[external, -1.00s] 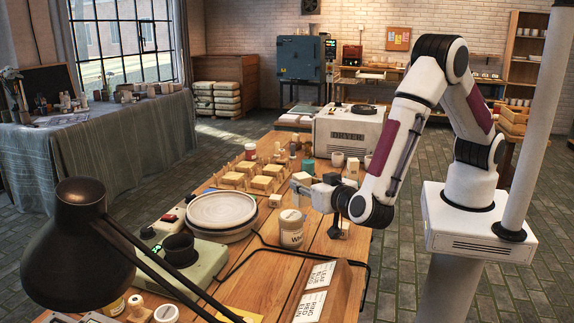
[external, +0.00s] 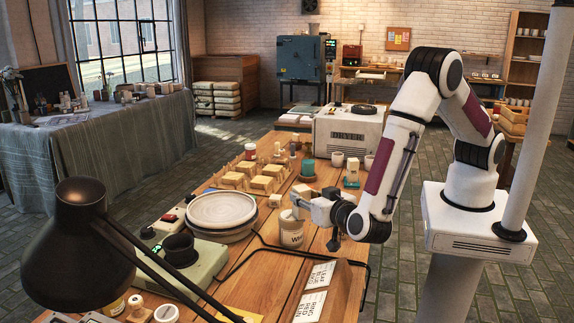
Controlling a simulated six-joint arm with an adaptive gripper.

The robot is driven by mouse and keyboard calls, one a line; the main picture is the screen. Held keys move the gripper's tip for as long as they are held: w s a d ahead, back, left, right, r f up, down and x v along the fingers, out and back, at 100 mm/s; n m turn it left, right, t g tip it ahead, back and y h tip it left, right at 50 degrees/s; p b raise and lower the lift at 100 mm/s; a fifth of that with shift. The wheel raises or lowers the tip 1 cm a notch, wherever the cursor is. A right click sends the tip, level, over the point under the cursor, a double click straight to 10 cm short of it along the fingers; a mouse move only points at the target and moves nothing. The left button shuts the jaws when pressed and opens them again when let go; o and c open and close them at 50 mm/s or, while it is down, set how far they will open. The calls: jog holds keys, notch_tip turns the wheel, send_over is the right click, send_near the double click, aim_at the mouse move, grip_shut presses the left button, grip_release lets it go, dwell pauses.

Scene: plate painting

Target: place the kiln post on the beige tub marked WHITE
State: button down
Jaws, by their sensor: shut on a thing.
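The beige tub marked WHITE (external: 291,236) stands upright on the wooden table, right of the round banding wheel. My gripper (external: 299,201) is at the tub's top, shut on a small pale block-like piece, seemingly the kiln post (external: 302,190). The post's upper end shows above the fingers; its lower end is hidden by the gripper. The gripper covers part of the tub's lid. I cannot tell whether the post touches the lid.
The round banding wheel (external: 221,211) and a green scale (external: 183,262) stand left of the tub. A black wire frame (external: 345,262) and label cards (external: 318,284) lie in front. Pale blocks (external: 262,185), a teal pot (external: 308,168) and the dryer (external: 346,134) are behind.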

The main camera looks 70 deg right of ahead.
jog(key=c, duration=1.6)
grip_release()
jog(key=shift+f, duration=0.1)
jog(key=shift+r+v, duration=0.2)
jog(key=shift+v, duration=5.85)
jog(key=shift+w, duration=0.1)
